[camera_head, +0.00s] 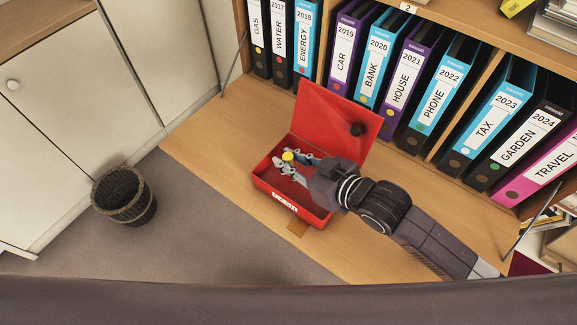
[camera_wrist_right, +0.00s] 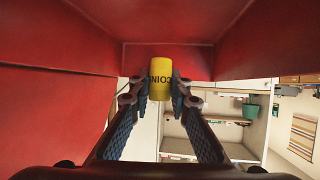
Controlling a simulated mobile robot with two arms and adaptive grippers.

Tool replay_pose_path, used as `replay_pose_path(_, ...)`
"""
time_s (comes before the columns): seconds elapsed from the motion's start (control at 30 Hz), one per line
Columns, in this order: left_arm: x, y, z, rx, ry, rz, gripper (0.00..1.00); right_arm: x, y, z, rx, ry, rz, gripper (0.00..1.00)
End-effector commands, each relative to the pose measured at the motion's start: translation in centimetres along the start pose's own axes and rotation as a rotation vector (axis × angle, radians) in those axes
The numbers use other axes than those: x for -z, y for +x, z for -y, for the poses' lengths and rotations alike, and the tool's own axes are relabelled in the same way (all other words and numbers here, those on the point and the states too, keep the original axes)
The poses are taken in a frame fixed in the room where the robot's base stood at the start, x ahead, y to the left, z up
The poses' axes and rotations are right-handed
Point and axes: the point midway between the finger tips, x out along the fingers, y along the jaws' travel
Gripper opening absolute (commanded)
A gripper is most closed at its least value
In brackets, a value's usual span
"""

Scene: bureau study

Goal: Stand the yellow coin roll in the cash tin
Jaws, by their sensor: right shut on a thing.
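The red cash tin (camera_head: 312,217) stands on the wooden desk flap with its lid (camera_head: 325,115) open and leaning back toward the binders. My right gripper (camera_head: 288,164) reaches into the tin from the right and is shut on the yellow coin roll (camera_head: 288,155). The roll is at the tin's left part, and its yellow end faces up in the head view. In the right wrist view the roll (camera_wrist_right: 160,79) sits between both fingertips, close to red tin walls. Whether its lower end touches the tin floor is hidden. My left gripper is not in view.
A row of labelled binders (camera_head: 376,57) stands on the shelf behind the tin. The desk flap (camera_head: 215,128) is clear to the left of the tin. A wicker basket (camera_head: 124,194) stands on the floor at left.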

Motion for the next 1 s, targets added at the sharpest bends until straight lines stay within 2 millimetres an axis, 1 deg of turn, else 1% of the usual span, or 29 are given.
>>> replay_pose_path(0.03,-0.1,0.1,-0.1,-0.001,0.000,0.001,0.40,-1.0,0.4,0.1,0.001,0.003,0.004,0.00)
replay_pose_path(0.1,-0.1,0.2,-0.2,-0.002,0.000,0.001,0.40,-1.9,0.9,0.1,0.001,0.004,0.003,0.00)
replay_pose_path(0.2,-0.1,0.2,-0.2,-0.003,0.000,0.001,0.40,-2.7,1.3,0.1,0.001,0.002,0.001,0.00)
replay_pose_path(0.6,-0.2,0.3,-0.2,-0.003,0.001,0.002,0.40,-3.1,1.5,0.0,0.000,0.001,0.001,0.00)
replay_pose_path(0.63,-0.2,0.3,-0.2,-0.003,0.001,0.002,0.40,-3.2,1.5,0.0,0.000,0.001,0.002,0.18)
replay_pose_path(0.77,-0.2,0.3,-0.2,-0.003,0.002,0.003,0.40,-3.2,1.5,0.0,0.001,0.001,0.002,0.33)
replay_pose_path(0.8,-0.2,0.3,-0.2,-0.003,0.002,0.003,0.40,-3.2,1.4,0.0,0.001,0.001,0.002,0.35)
replay_pose_path(1.0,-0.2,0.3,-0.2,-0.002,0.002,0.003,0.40,-3.2,1.4,0.0,0.000,0.001,0.002,0.35)
